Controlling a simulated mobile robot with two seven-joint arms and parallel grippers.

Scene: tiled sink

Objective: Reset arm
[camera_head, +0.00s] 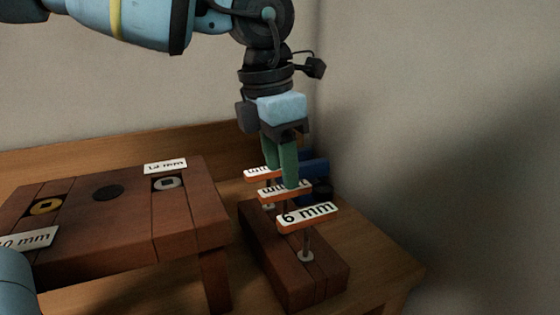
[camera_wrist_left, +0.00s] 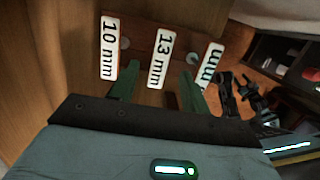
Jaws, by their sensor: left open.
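My left gripper (camera_head: 281,178) points down with its two green fingers above the brown tool block (camera_head: 300,285). Its fingers are apart and nothing is visibly clamped; they also show in the left wrist view (camera_wrist_left: 158,82). Three orange-handled upright tools stand in the block with white labels: the near 6 mm tool (camera_head: 308,215), a middle tool (camera_head: 285,190) and a far tool (camera_head: 260,173) partly hidden by the fingers. In the wrist view the 13 mm label (camera_wrist_left: 164,58) lies between the fingers, with the 10 mm label (camera_wrist_left: 109,47) to the left. My right gripper is not in view.
A blue object (camera_head: 315,168) lies behind the tools. A wall rises at right; the table edge is near the block.

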